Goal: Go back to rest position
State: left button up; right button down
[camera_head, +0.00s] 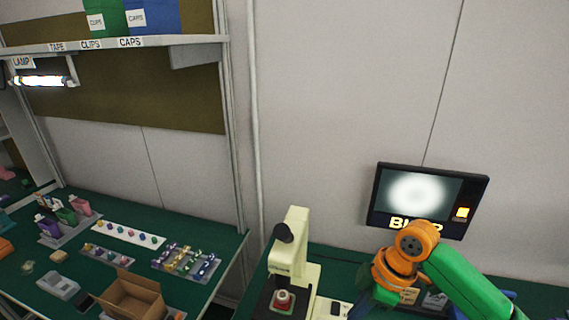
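My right arm comes in from the lower right, with green links and orange joints. It bends at an orange joint in front of the bench, and a green link runs down from there to the bottom edge. The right gripper itself does not show, so what it holds, if anything, is hidden. My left arm and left gripper are out of view. A cream microscope-like instrument (296,251) stands left of my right arm, with a small red and white piece (283,299) on its dark stage. My visible arm is apart from that piece.
A monitor (419,196) with a bright white blob is on the wall behind my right arm; its lettering is partly covered. The left bench (205,222) holds trays of small coloured parts and an open cardboard box (134,297). A shelf (190,41) hangs above it.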

jog(key=s+a+f+m+t, duration=0.2)
jog(key=s+a+f+m, duration=0.2)
jog(key=s+a+f, duration=0.45)
jog(key=s+d+f+m+t+h, duration=0.1)
jog(key=s+d+f+m+h, duration=0.3)
jog(key=s+d+m, duration=0.6)
notch_tip(320, 180, down, 23)
jog(key=s+d+n+g+b, duration=0.1)
jog(key=s+b, duration=0.1)
jog(key=b, duration=0.4)
pick_arm(q)
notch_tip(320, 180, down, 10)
jog(key=b, duration=0.4)
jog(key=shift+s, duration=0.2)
pick_arm(e)
jog(key=s+d+f+g, duration=0.1)
jog(key=s+d+f, duration=0.1)
jog(key=s+f, duration=1)
notch_tip(320, 180, down, 2)
jog(key=shift+s+f+n+y, duration=0.1)
jog(key=shift+s+n+y, duration=0.1)
jog(key=shift+n+y, duration=0.1)
